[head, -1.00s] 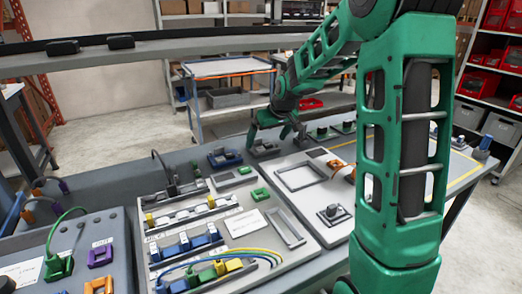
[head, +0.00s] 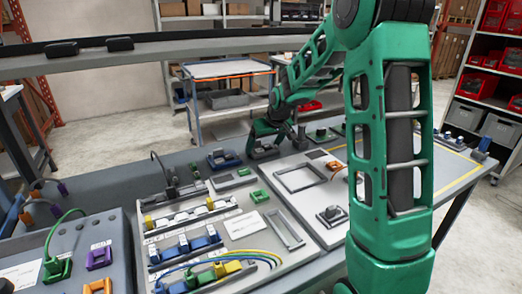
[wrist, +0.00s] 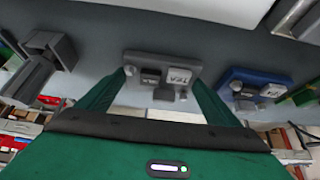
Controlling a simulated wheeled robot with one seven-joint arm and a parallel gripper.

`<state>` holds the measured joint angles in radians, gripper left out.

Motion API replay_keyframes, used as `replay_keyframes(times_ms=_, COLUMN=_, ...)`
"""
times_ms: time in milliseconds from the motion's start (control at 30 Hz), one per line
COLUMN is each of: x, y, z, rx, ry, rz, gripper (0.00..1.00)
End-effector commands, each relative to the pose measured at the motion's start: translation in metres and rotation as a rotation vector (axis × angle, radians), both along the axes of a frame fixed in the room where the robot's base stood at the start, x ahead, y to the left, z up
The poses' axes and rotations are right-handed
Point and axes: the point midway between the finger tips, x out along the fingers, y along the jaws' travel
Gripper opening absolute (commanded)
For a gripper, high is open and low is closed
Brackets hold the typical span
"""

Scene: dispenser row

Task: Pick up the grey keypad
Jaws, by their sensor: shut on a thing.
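The grey keypad (wrist: 150,61) is a small grey block with a white label and raised parts. In the wrist view it lies between the two green fingers of my gripper (wrist: 162,82), which touch its two sides. In the head view my gripper (head: 265,143) points down onto the grey keypad (head: 263,154) at the back of the bench, partly hiding it. I cannot tell whether it is clear of the bench top.
A similar blue unit (head: 222,159) sits just left of the keypad. A grey frame (head: 300,178) lies to its right on a light panel. Blocks and looped cables fill the front-left panels. A blue-legged cart (head: 228,69) stands behind the bench.

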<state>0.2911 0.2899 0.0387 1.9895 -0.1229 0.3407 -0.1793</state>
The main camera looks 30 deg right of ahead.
Motion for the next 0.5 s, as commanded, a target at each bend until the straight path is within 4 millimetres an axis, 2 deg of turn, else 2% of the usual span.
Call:
replay_keyframes(times_ms=267, x=0.001, y=0.0, z=0.015, rx=-0.001, ry=-0.003, rz=0.001, gripper=0.61)
replay_keyframes(times_ms=467, x=0.001, y=0.001, z=0.045, rx=-0.002, ry=-0.005, rz=0.001, gripper=0.61)
replay_keyframes(times_ms=500, x=-0.004, y=0.011, z=0.048, rx=-0.001, ry=-0.004, rz=0.005, gripper=0.61)
